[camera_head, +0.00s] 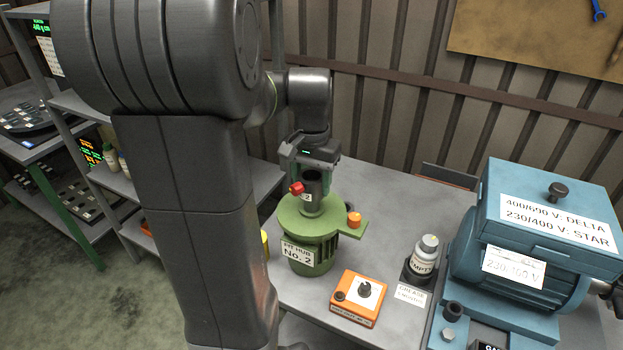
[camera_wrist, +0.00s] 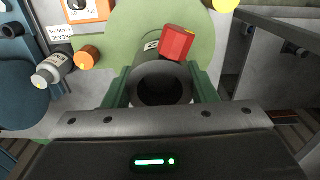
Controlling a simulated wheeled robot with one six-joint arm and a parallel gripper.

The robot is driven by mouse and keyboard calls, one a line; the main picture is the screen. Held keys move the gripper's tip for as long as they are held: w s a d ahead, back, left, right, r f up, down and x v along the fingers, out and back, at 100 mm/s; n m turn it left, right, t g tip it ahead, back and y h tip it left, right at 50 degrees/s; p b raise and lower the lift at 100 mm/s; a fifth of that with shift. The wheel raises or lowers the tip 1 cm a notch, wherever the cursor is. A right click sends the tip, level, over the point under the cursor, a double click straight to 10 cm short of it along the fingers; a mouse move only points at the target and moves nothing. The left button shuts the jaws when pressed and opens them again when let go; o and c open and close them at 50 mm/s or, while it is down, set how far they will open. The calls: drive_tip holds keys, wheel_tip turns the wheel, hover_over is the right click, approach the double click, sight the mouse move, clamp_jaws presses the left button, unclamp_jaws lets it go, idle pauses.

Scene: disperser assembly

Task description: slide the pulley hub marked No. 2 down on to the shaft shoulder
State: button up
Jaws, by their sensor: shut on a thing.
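The pulley hub (camera_head: 312,204) is a dark grey hollow cylinder with a white label ending in 2 and a red block (camera_head: 296,188) on its side. My gripper (camera_head: 314,172) is above the green stand (camera_head: 313,243), shut on the hub. In the wrist view the green fingers of my gripper (camera_wrist: 163,88) press both sides of the hub (camera_wrist: 148,72), whose dark open bore faces the camera. The hub is upright over the round green top.
An orange knob (camera_head: 354,219) sits on the green plate's right tab. An orange box (camera_head: 358,297), a grey-capped bottle (camera_head: 425,255) and a large blue motor (camera_head: 537,245) stand to the right on the grey table (camera_head: 386,196). Shelves (camera_head: 140,200) stand at left.

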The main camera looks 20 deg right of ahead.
sight(312, 192)
drive_tip(key=shift+f+b, duration=1.4)
drive_tip(key=shift+f, duration=0.75)
drive_tip(key=o, duration=1.5)
wheel_tip(312, 192, up, 14)
drive_tip(key=shift+f, duration=0.1)
wheel_tip(312, 192, down, 14)
drive_tip(key=shift+r, duration=0.2)
drive_tip(key=shift+r+p, duration=0.35)
drive_tip(key=shift+s+r, duration=0.1)
